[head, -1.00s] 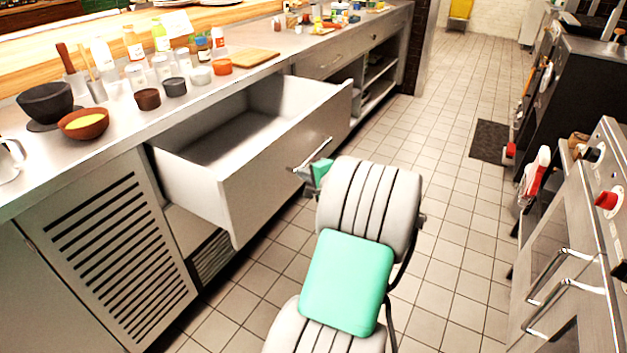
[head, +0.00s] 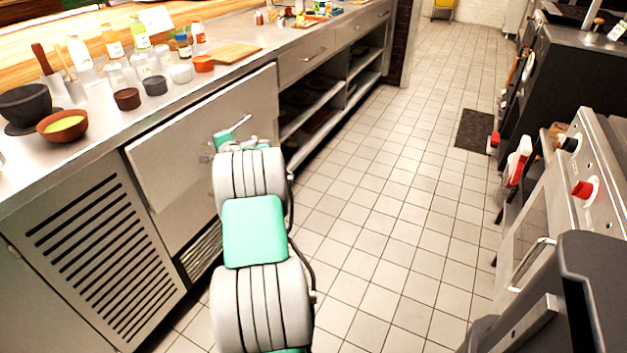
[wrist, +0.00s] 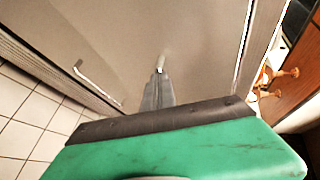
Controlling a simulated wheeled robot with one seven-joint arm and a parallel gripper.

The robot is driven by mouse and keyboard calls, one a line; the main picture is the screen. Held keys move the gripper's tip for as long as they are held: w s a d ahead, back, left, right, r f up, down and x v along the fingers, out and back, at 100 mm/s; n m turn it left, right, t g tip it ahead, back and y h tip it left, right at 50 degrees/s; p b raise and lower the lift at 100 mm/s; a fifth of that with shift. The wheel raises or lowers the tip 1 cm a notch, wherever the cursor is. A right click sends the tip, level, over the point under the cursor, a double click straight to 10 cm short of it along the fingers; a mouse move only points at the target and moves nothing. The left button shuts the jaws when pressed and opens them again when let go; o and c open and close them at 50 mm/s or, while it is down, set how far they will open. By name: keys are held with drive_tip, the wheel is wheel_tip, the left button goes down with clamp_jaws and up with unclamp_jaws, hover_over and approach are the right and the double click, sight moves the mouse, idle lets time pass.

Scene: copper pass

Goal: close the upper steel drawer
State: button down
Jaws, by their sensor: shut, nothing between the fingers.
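The upper steel drawer (head: 190,140) is under the counter at left in the head view. Its front sits close to the cabinet face, and its inside no longer shows. A small step at its left end suggests it stands slightly proud, but I cannot tell exactly. Its bar handle (head: 238,127) is near the right part of the front. My gripper (wrist: 160,70) is shut and empty, its fingertips at the drawer front in the wrist view. Whether they touch it is unclear. In the head view my arm partly hides the front's lower right part.
The counter above holds a dark mortar (head: 35,105), a brown bowl (head: 62,126), several jars and bottles, and a cutting board (head: 225,54). Open shelves (head: 325,105) lie right of the drawer. Tiled floor (head: 400,190) is clear toward the ovens (head: 560,190) at right.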

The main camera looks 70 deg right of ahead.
sight(202, 139)
drive_tip(key=w, duration=0.4)
drive_tip(key=shift+w, duration=0.25)
drive_tip(key=shift+w+r, duration=0.15)
drive_tip(key=shift+r, duration=0.2)
